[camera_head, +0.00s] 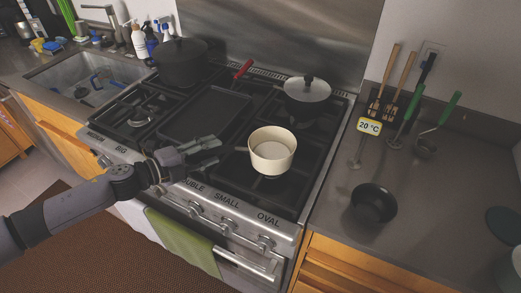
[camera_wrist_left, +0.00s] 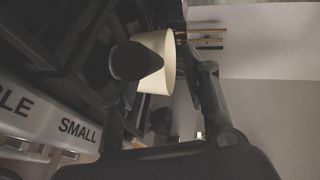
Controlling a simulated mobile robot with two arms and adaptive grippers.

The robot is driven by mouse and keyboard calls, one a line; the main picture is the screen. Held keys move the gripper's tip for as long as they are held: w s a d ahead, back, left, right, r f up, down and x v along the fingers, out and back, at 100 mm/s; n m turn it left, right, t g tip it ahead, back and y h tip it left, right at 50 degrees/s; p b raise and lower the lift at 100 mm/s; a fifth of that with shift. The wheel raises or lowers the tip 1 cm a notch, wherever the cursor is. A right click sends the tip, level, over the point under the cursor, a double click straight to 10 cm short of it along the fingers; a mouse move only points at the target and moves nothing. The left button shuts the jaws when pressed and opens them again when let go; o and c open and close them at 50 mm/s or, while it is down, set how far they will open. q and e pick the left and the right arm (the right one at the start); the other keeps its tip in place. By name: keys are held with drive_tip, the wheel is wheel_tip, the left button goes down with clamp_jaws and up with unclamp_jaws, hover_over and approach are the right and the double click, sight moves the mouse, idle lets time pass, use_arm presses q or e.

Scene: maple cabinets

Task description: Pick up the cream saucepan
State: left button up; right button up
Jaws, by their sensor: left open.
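The cream saucepan (camera_head: 272,152) stands upright on the front right part of the stove, with its dark handle pointing left toward my left gripper. My left gripper (camera_head: 215,149) is open above the front of the stove, just left of the pan. In the left wrist view the saucepan (camera_wrist_left: 159,80) shows beyond the fingers of the left gripper (camera_wrist_left: 160,98). The rounded dark handle end (camera_wrist_left: 135,61) points toward the camera there. I cannot tell whether the handle is between the fingers. My right gripper is not in view.
A lidded pot (camera_head: 306,97) stands behind the saucepan, and a dark pot (camera_head: 182,64) at the back left. A flat griddle (camera_head: 205,115) lies mid-stove. A dark bowl (camera_head: 374,203) and utensils (camera_head: 425,146) are on the right counter. A green towel (camera_head: 183,243) hangs in front.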

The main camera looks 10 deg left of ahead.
sight(219, 151)
use_arm(q)
drive_tip(key=shift+w+d+f, duration=0.2)
drive_tip(key=shift+w+d, duration=0.15)
drive_tip(key=shift+d, duration=0.1)
drive_tip(key=x, duration=0.4)
drive_tip(key=shift+d+f, duration=0.25)
drive_tip(key=shift+f, duration=0.1)
drive_tip(key=shift+s+a, duration=0.1)
drive_tip(key=shift+c, duration=0.7)
clamp_jaws()
drive_tip(key=shift+r, duration=0.15)
